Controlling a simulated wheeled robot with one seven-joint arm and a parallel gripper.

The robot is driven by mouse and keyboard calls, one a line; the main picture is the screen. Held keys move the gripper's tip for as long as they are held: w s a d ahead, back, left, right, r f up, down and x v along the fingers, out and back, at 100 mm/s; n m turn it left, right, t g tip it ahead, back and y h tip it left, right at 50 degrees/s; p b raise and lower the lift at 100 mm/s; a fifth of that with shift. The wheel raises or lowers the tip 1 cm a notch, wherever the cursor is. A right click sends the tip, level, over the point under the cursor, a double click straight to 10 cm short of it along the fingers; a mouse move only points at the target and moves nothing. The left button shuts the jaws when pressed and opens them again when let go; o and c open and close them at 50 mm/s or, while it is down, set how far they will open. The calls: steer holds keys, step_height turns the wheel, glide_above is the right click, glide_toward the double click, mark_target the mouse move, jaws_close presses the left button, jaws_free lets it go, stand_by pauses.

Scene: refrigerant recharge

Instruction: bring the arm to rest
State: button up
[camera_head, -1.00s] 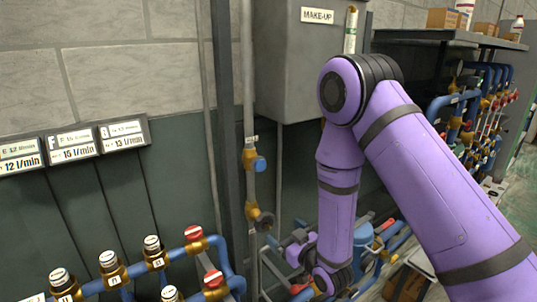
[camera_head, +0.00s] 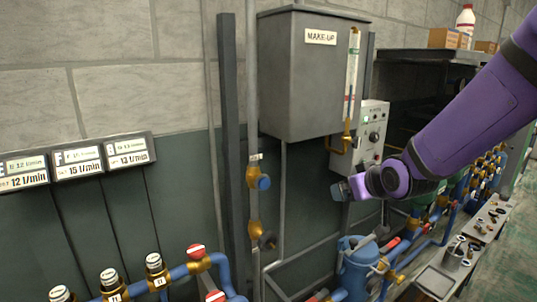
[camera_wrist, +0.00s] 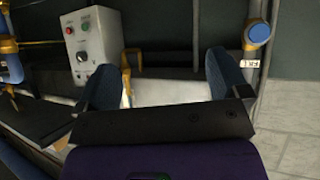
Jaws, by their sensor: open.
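My purple arm (camera_head: 475,105) reaches in from the right edge of the head view. My gripper (camera_head: 341,190) is at its end, in front of the lower wall below the grey MAKE-UP tank (camera_head: 308,80). In the wrist view my gripper (camera_wrist: 160,72) has its two dark blue fingers wide apart, with nothing held between them. A grey control box (camera_head: 368,137) with knobs is just above and behind the gripper; it also shows at upper left in the wrist view (camera_wrist: 92,40).
A blue vessel (camera_head: 356,265) and pipes with brass fittings stand below the gripper. A shelf with boxes (camera_head: 449,38) and a white bottle (camera_head: 465,20) is at the upper right. Valves with red caps (camera_head: 196,252) are at lower left. A workbench (camera_head: 440,280) holds small parts.

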steer(key=s+d+r+m+g+h, duration=0.1)
steer(key=s+d+r+g, duration=0.1)
steer(key=s, duration=0.7)
steer(key=s+d+r+m+g, duration=0.1)
steer(key=s+d+r, duration=0.3)
steer(key=s, duration=0.5)
steer(key=s+d+r+m+g+h, duration=0.1)
steer(key=s+d+r+m+g, duration=0.1)
steer(key=s, duration=0.7)
step_height(320, 180, up, 2)
steer(key=shift+s+d+r+g+h, duration=0.15)
steer(key=shift+d+g+h, duration=0.2)
steer(key=shift+d, duration=0.5)
